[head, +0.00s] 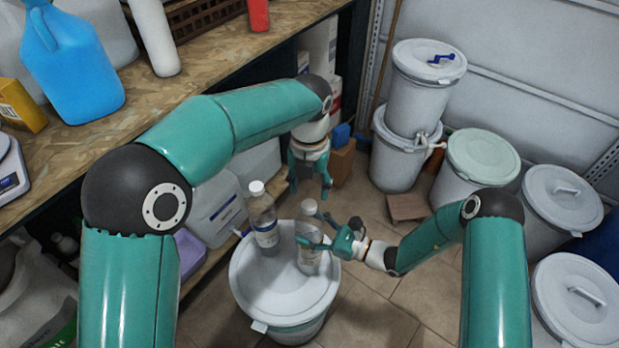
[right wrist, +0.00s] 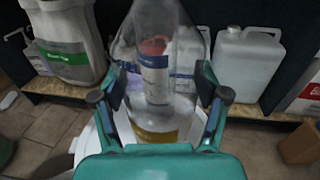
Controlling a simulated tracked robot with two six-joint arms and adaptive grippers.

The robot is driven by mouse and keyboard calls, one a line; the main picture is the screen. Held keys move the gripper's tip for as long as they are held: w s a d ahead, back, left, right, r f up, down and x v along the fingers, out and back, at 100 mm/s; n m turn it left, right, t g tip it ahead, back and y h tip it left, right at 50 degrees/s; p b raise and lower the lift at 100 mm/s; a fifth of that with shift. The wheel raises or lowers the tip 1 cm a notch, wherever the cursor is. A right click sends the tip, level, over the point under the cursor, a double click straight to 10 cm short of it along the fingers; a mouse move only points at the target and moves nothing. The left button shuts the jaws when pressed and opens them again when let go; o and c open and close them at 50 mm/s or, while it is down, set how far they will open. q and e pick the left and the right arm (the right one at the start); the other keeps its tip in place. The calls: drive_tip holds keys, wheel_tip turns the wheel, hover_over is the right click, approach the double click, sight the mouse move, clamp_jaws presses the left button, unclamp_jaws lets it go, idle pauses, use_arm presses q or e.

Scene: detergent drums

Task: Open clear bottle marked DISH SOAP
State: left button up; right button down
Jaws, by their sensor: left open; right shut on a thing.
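Two clear bottles stand on a white drum lid (head: 290,303) in the head view. The left bottle (head: 263,219) has a white cap and a label with blue. The right bottle (head: 309,258) is held upright by my right gripper (head: 312,230), one finger on each side. In the right wrist view this clear bottle (right wrist: 165,105) stands between the fingers (right wrist: 160,97); its top is cut off. The lettering is too small to read, so I cannot tell which says DISH SOAP. My left gripper (head: 310,186) is open and empty, pointing down above and behind the bottles.
A wooden shelf (head: 215,62) at left holds a blue jug (head: 72,65) and other containers. White lidded drums (head: 480,155) stand along the right wall. A cardboard box (head: 342,165) and a brown block (head: 407,207) lie on the tiled floor. The lid's left front is clear.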

sight(309, 204)
use_arm(q)
drive_tip(key=shift+f, duration=2.75)
drive_tip(key=shift+c, duration=0.4)
